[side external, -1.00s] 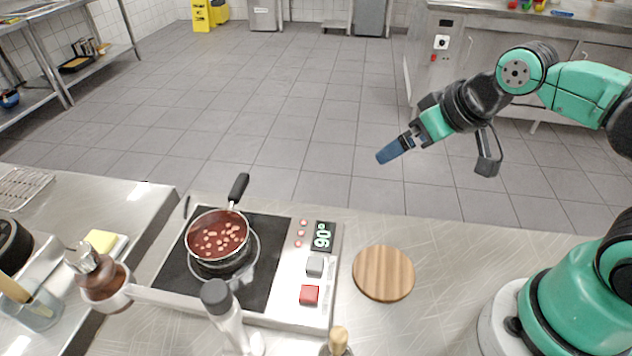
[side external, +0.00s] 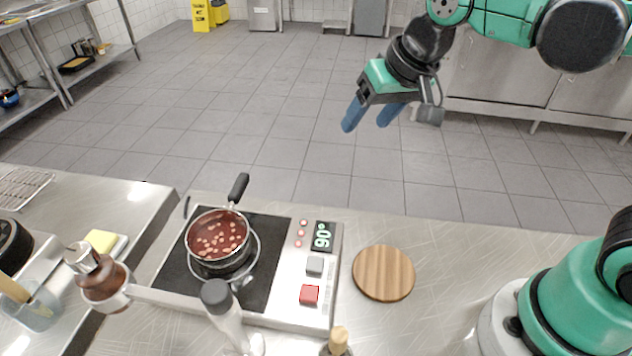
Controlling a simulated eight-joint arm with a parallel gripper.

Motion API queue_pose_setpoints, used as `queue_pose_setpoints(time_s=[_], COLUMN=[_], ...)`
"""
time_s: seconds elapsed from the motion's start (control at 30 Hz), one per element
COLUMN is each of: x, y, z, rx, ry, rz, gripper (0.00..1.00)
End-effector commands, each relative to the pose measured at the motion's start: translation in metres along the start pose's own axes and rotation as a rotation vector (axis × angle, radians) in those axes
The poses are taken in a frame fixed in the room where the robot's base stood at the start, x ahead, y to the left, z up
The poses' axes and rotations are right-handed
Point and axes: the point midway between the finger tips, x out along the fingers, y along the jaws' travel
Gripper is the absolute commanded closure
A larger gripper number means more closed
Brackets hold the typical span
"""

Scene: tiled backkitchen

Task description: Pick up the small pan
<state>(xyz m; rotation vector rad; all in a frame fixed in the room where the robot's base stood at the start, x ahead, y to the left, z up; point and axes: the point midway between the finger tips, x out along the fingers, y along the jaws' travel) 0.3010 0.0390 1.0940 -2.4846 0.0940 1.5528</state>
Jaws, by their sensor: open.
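The small pan (side external: 224,259) sits on the left burner area of a black hot plate in the side external view. It holds red sauce with several pale pieces in it. Its black handle (side external: 238,188) points up and away, toward the far edge of the counter. My gripper (side external: 369,116) is open and empty, with its two blue fingers apart and pointing down. It is in the air, to the right of the pan and well above it, apart from the handle.
The yellow sponge (side external: 101,241) is at left.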

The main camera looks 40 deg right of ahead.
Motion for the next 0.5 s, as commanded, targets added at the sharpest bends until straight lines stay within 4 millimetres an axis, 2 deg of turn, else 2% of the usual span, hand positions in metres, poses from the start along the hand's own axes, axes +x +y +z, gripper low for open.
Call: queue_pose_setpoints(time_s=[0.1,0.23,0.37,0.5], x=[0.009,0.026,0.050,0.075], y=[-0.035,-0.073,-0.112,-0.147], z=[-0.022,-0.035,-0.039,-0.032], rx=[0.109,0.235,0.357,0.467], ry=[-0.094,-0.192,-0.276,-0.340], rz=[0.007,0.044,0.105,0.183], gripper=[0.39,0.39,0.39,0.39])
